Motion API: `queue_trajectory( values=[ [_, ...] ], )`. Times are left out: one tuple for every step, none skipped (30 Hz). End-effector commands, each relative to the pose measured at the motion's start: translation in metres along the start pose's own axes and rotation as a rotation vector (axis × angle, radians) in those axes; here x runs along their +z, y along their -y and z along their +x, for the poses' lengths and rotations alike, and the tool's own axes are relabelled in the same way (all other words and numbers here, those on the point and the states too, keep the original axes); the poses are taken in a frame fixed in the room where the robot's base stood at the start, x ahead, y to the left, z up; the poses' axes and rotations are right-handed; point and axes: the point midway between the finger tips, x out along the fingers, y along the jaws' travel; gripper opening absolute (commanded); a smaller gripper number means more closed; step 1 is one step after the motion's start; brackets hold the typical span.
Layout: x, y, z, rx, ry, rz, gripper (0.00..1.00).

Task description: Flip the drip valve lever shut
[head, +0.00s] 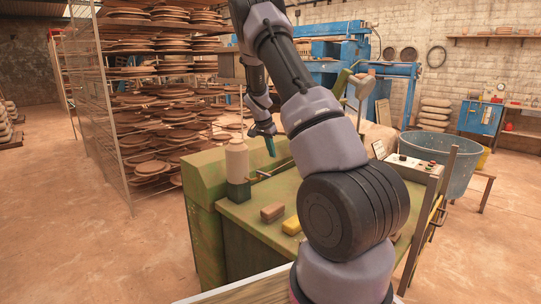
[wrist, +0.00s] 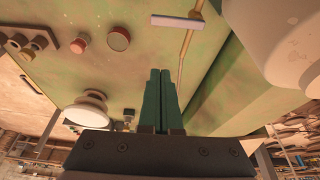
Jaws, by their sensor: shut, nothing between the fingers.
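My gripper (head: 270,147) is shut and empty, its teal fingers pointing down above the green machine, just right of the pale bottle (head: 237,160). In the wrist view the two fingertips (wrist: 161,72) are pressed together. A short pale bar on a thin brass rod (wrist: 182,62) lies beyond the fingertips, apart from them. It looks like the drip valve lever, but I cannot tell for certain. A large pale rounded body (wrist: 290,45), probably the bottle, fills the upper right of the wrist view. In the head view a small rod (head: 262,175) sticks out beside the bottle's base.
A brown block (head: 272,212) and a yellow block (head: 292,225) lie on the green top. A control box (head: 412,166) stands at its right. Red knobs (wrist: 118,39) and a white round knob (wrist: 88,109) show in the wrist view. Racks of discs (head: 160,100) stand at left.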

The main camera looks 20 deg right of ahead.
Motion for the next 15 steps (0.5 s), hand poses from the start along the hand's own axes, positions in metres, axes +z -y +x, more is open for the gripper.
queue_trajectory(
  values=[
    [0.0,-0.001,0.011,0.004,0.001,0.001,0.0],
    [0.0,-0.001,0.018,0.004,0.001,0.001,0.0],
    [0.0,-0.001,0.026,0.004,0.002,0.002,0.0],
    [0.0,-0.001,0.033,0.003,0.002,0.002,0.0],
    [0.0,-0.001,0.04,0.003,0.002,0.003,0.0],
    [0.0,-0.001,0.048,0.003,0.002,0.002,0.0],
    [0.0,-0.001,0.055,0.003,0.001,0.002,0.0],
    [0.0,-0.001,0.061,0.003,0.002,0.002,0.0],
    [0.0,-0.001,0.07,0.004,0.002,0.002,0.0],
    [0.0,-0.001,0.076,0.003,0.002,0.001,0.0],
    [0.0,-0.001,0.081,0.002,0.002,0.001,0.0],
    [0.006,0.001,0.08,-0.001,0.001,-0.001,0.0],
    [0.012,0.002,0.076,-0.002,0.001,-0.003,0.0],
    [0.016,0.002,0.074,-0.003,0.001,-0.002,0.0],
    [0.021,0.001,0.072,-0.002,0.001,-0.002,0.0]
  ],
)
